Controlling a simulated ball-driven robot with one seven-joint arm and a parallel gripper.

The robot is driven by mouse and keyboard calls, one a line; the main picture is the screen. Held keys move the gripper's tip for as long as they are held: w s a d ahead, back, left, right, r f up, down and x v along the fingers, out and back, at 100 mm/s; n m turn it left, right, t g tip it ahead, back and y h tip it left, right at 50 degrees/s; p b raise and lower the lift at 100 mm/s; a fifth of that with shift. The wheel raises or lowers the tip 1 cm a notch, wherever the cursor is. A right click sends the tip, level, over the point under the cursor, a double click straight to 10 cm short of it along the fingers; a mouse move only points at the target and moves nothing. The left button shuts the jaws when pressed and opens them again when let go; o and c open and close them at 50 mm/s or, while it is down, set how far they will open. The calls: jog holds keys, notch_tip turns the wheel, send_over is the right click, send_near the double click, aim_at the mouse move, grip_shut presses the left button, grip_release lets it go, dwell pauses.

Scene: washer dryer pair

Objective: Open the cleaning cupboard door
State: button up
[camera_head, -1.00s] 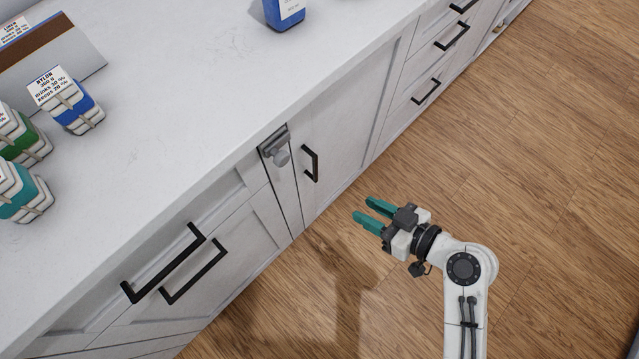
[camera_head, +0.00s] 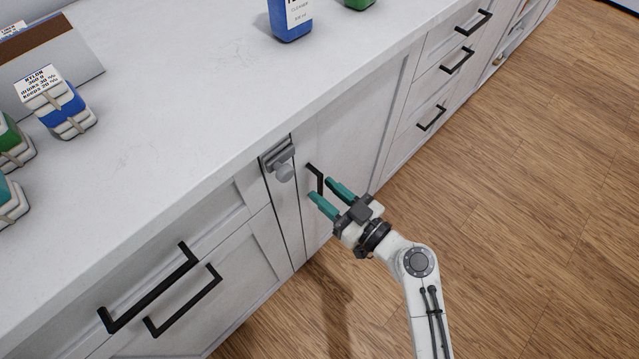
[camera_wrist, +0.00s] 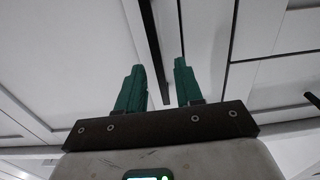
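The white cupboard door (camera_head: 350,125) is shut in the front of the counter in the head view. Its black bar handle (camera_head: 313,173) is near the door's left edge. My gripper (camera_head: 322,188) is open at this handle, with teal fingers pointing at the door and partly covering the handle's lower part. In the wrist view a dark bar, which looks like the handle (camera_wrist: 151,42), runs between the lines of the two open fingers (camera_wrist: 158,75). I cannot tell whether the fingers touch it. A grey knob on a plate (camera_head: 282,168) sits just left of the door.
Drawers with black handles (camera_head: 457,60) are to the right, and further black handles (camera_head: 182,300) to the left. The wooden floor (camera_head: 530,210) is clear on the right.

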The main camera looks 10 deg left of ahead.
jog(key=shift+x, duration=1.3)
jog(key=shift+c, duration=0.2)
grip_shut()
